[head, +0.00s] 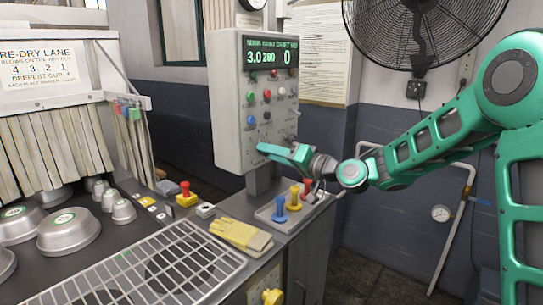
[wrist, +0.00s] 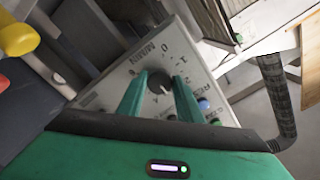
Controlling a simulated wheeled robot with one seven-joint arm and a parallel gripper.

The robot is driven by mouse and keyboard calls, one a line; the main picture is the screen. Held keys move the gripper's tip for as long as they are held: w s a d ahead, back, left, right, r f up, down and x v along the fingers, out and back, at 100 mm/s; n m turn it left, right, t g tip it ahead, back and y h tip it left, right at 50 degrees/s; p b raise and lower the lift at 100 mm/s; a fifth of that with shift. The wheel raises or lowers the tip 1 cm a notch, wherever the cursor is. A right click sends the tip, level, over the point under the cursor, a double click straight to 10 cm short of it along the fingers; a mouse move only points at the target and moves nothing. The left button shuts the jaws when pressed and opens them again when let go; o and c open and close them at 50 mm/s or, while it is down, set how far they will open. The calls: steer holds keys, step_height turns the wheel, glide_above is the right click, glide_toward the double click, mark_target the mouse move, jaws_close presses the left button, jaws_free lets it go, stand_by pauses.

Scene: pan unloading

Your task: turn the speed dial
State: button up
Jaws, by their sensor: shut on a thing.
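The speed dial (wrist: 158,84) is a dark round knob on a pale panel face, ringed by numbers and marked M/MIN. My gripper (wrist: 160,78) has a green finger on each side of the knob and is shut on it. In the head view my gripper (head: 266,150) reaches in from the right to the lower front of the grey control box (head: 227,110). There the dial is hidden behind the fingers. The green display (head: 270,57) on the box reads 3.0, 280 and 0.
A yellow glove (head: 240,235) and a wire rack (head: 150,268) lie nearby. Metal cups (head: 68,232) stand at the left. A fan (head: 420,30) hangs on the wall behind my arm.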

steer(key=shift+w+d+f, duration=0.1)
steer(key=shift+w+d, duration=0.05)
steer(key=shift+d, duration=0.1)
steer(key=o, duration=1)
steer(key=shift+o, duration=0.2)
steer(key=shift+a, duration=0.1)
steer(key=v, duration=1)
steer(key=shift+s+d, duration=0.3)
